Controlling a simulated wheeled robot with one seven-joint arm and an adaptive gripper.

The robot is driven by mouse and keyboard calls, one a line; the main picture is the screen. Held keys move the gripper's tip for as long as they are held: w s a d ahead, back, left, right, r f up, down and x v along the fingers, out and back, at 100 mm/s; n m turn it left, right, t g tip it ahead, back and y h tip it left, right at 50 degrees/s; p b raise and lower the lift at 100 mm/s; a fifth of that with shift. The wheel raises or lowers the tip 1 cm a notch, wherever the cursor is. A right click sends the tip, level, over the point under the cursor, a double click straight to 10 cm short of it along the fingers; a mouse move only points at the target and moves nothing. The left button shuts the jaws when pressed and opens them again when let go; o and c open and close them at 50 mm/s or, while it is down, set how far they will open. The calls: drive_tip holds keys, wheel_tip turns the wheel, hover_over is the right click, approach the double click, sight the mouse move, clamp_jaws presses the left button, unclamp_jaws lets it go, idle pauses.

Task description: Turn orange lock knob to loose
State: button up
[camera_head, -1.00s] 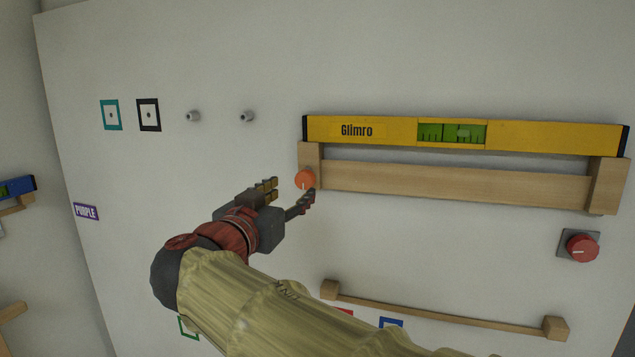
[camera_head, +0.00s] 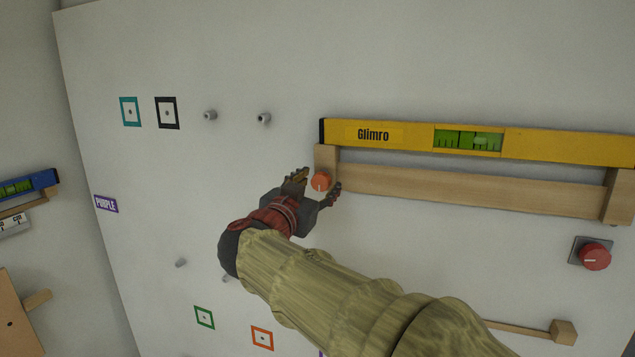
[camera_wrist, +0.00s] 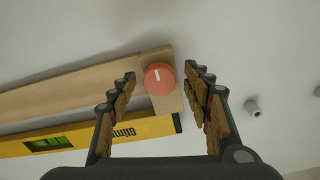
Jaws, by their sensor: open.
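The orange lock knob (camera_head: 320,181) is a round knob with a white mark, on the left end of the wooden rail (camera_head: 460,190) under the yellow level. In the wrist view the knob (camera_wrist: 159,78) shows its white line on its face, between and beyond my fingertips. My gripper (camera_head: 317,180) is open, with one finger on each side of the knob. In the wrist view my gripper (camera_wrist: 162,78) shows a gap on both sides of the knob, smaller on the right. I cannot tell whether either finger touches it.
The yellow Glimro level (camera_head: 480,140) rests on the rail just above the knob. A red knob (camera_head: 594,256) is on the wall at right. Grey pegs (camera_head: 263,118) stick out at upper left.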

drive_tip(key=shift+c, duration=0.2)
drive_tip(key=c, duration=1.1)
